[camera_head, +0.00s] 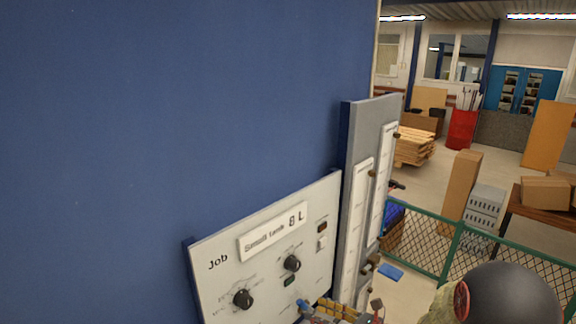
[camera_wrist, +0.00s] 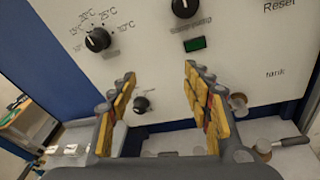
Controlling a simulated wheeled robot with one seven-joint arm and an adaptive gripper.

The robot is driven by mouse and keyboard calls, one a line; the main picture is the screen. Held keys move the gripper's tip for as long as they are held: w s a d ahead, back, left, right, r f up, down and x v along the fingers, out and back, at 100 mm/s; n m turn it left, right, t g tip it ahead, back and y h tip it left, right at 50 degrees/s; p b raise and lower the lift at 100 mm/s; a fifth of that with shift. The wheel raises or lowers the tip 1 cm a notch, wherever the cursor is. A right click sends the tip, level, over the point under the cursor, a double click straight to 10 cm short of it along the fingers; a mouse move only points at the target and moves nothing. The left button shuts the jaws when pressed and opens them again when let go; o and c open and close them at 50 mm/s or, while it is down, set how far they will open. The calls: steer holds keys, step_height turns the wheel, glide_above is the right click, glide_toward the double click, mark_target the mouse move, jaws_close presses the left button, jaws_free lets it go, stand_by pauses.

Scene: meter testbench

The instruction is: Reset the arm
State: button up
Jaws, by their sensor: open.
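My gripper (camera_wrist: 160,95) is open and empty in the wrist view, its yellow-padded fingers pointing at the white control panel (camera_wrist: 235,60). Between and beyond the fingers are a large temperature knob (camera_wrist: 97,39), a small knob (camera_wrist: 141,104) and a green indicator (camera_wrist: 195,44). Another black knob (camera_wrist: 184,7) is at the top edge. In the head view, part of my gripper (camera_head: 340,310) shows at the bottom edge, in front of the panel (camera_head: 215,265). That panel reads "Job" and "Small tank 8 L". My dark rounded arm link is at the bottom right.
A blue wall (camera_head: 180,110) fills the left of the head view. A grey board with white vertical gauges (camera_head: 357,220) stands right of the panel. A green mesh fence (camera_head: 420,240), boxes (camera_head: 545,192) and a pallet stack (camera_head: 413,147) lie beyond. A lever (camera_wrist: 290,142) sticks out right of my fingers.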

steer(key=s+a+f+n+g+h+b, duration=0.15)
steer(key=s+n+g, duration=0.25)
steer(key=s+n, duration=0.4)
steer(key=s+a+f+n+g+h+b, duration=0.1)
steer(key=s+f+n+g+h+b, duration=0.15)
steer(key=s+n+g, duration=0.55)
steer(key=s+d+f+n+t+h+b, duration=0.1)
steer(key=s+d+n+t+h+b, duration=0.7)
steer(key=b, duration=1.1)
steer(key=s+d+n+h, duration=0.1)
steer(key=s+d+n, duration=0.2)
steer(key=s, duration=0.3)
steer(key=shift+d+f+n, duration=0.15)
steer(key=shift+f+n, duration=0.25)
steer(key=shift+n, duration=0.5)
